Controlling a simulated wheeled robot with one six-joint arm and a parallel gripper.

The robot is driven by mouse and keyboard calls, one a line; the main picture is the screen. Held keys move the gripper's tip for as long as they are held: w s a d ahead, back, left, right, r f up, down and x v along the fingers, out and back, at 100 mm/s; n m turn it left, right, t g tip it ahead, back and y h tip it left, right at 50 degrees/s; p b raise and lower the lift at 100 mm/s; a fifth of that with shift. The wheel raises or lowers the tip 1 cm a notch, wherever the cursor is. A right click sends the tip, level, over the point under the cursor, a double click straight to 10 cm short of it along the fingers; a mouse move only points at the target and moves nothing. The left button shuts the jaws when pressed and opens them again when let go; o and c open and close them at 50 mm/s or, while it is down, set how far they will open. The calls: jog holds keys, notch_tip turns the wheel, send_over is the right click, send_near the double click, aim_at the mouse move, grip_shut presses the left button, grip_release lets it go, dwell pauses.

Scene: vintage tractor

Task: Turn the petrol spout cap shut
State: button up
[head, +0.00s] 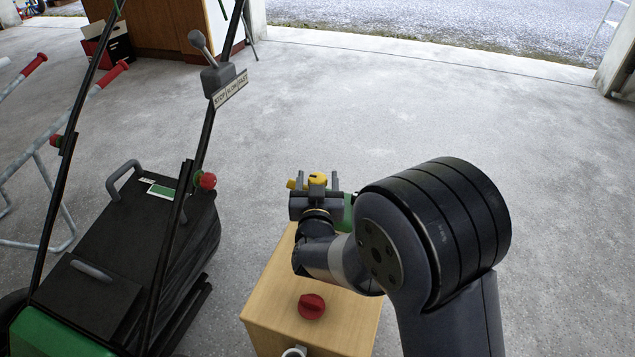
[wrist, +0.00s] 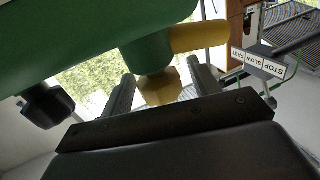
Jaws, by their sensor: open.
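A yellow cap (head: 317,179) shows between the two fingers of my gripper (head: 319,184) in the head view. In the wrist view the yellow cap (wrist: 160,88) sits at the end of a short green neck, between my open gripper's fingers (wrist: 162,90), with space on both sides. A yellow spout (wrist: 200,37) sticks out sideways from that green neck; its tip (head: 293,184) also shows in the head view. The green petrol can (wrist: 80,45) fills the upper left of the wrist view. In the head view my arm hides most of the can (head: 348,212).
A wooden box (head: 345,315) with a red knob (head: 311,306) is below my arm. A black and green mower (head: 130,240) with tall handles stands at left. A dark knob (wrist: 45,103) is on the can. Concrete floor (head: 400,110) is clear beyond.

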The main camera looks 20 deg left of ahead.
jog(key=shift+c, duration=0.4)
jog(key=c, duration=0.9)
jog(key=shift+m+h+p, duration=0.3)
jog(key=shift+h+p, duration=0.05)
jog(key=shift+h, duration=0.15)
jog(key=m+h+p, duration=0.1)
jog(key=h, duration=0.1)
jog(key=m+t+h+p, duration=0.1)
jog(key=m+h+p, duration=0.1)
jog(key=shift+a+r+t+h, duration=0.1)
jog(key=shift+r+t+h, duration=0.1)
jog(key=shift+t+h, duration=0.15)
jog(key=m+h+p, duration=0.2)
jog(key=h, duration=0.1)
jog(key=m+g+h+p, duration=0.1)
jog(key=m+h, duration=0.2)
jog(key=h, duration=0.1)
jog(key=shift+f+h+p, duration=0.15)
jog(key=shift+h+p, duration=0.1)
jog(key=shift+p, duration=0.1)
jog(key=shift+m+g+h, duration=0.25)
jog(key=shift+m+h, duration=0.05)
jog(key=shift+h, duration=0.2)
jog(key=o, duration=1)
